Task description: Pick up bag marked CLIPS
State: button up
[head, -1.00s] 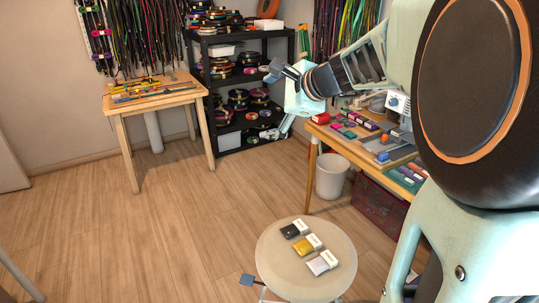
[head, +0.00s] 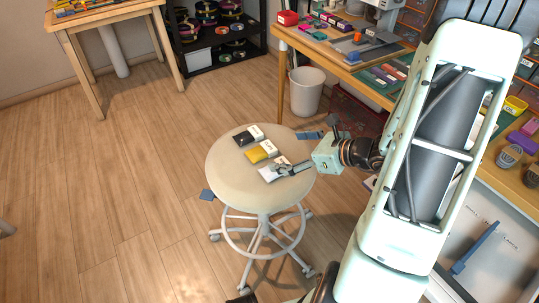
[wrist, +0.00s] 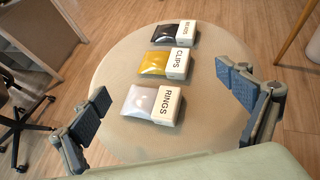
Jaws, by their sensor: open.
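The bag marked CLIPS (wrist: 165,64) is yellow with a white label end and lies flat on the round stool seat (wrist: 205,125), between two other bags. In the head view the yellow bag (head: 259,153) is the middle of three in a row. A black bag (wrist: 178,33) lies on its far side, its label only partly legible. A clear whitish bag marked RINGS (wrist: 150,103) lies on its near side. My gripper (wrist: 170,105) is open and empty, with its fingers wide apart on either side of the bags. In the head view my gripper (head: 290,169) is over the seat's right side, close to the RINGS bag.
The stool stands on a wheeled base (head: 262,235) on open wooden floor. A white bin (head: 306,92) is behind it and a cluttered workbench (head: 345,65) stands at the right.

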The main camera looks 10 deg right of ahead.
aim_at(262, 150)
jog(key=shift+f, duration=0.35)
jog(key=b+x, duration=0.1)
jog(key=x, duration=0.4)
jog(key=shift+w+a, duration=0.1)
jog(key=b+x, duration=0.2)
jog(key=x, duration=0.3)
jog(key=shift+w+f, duration=0.1)
jog(key=shift+w, duration=0.1)
jog(key=c, duration=1.2)
